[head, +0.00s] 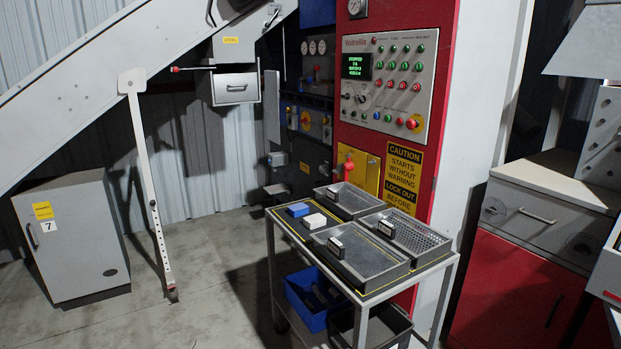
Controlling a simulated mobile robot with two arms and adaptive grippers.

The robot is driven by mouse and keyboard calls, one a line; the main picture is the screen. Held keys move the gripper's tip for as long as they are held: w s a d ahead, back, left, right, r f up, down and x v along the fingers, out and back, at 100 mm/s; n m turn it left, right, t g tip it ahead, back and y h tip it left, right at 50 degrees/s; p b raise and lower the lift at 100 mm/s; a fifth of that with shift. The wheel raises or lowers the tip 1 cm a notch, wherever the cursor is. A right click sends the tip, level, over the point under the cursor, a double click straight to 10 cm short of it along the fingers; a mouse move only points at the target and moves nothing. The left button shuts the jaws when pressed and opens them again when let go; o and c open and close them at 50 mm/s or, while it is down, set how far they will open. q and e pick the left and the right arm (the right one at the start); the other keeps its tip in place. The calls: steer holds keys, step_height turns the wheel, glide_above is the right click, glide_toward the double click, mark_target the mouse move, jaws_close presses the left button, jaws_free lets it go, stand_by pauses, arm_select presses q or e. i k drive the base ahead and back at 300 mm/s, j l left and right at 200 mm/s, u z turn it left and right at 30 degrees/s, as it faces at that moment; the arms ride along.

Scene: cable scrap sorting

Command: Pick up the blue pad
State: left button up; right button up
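The blue pad (298,210) is a small flat block at the back left of the cart's top (279,217). A white block (314,221) lies just in front and to the right of it, close by. Nothing covers the blue pad. Neither of my grippers shows in the head view.
Three metal trays stand on the cart: one at the back (372,204), a front one (362,279) and a perforated right one (437,239). A blue bin (309,312) sits on the lower shelf. A red control cabinet (447,75) rises behind. The floor (205,300) left is mostly clear.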

mark_target(296, 211)
steer(key=i+j+u, duration=0.3)
steer(key=i+u, duration=0.2)
steer(key=i, duration=0.45)
steer(key=i+l+u, duration=0.1)
steer(key=i+u, duration=0.35)
steer(key=i, duration=0.5)
steer(key=i+j+z, duration=0.1)
steer(key=i+z, duration=0.2)
steer(key=i+j+z, duration=0.3)
steer(key=i, duration=0.2)
steer(key=i+j+z, duration=0.2)
steer(key=i+z, duration=0.15)
steer(key=i+j+z, duration=0.15)
steer(key=z, duration=0.35)
steer(key=i+j+z, duration=0.15)
steer(key=z, duration=0.3)
steer(key=i+j+z, duration=0.1)
steer(key=j+z, duration=0.2)
steer(key=z, duration=0.2)
steer(key=i+j+z, duration=0.1)
steer(key=j+z, duration=0.15)
steer(key=z, duration=0.25)
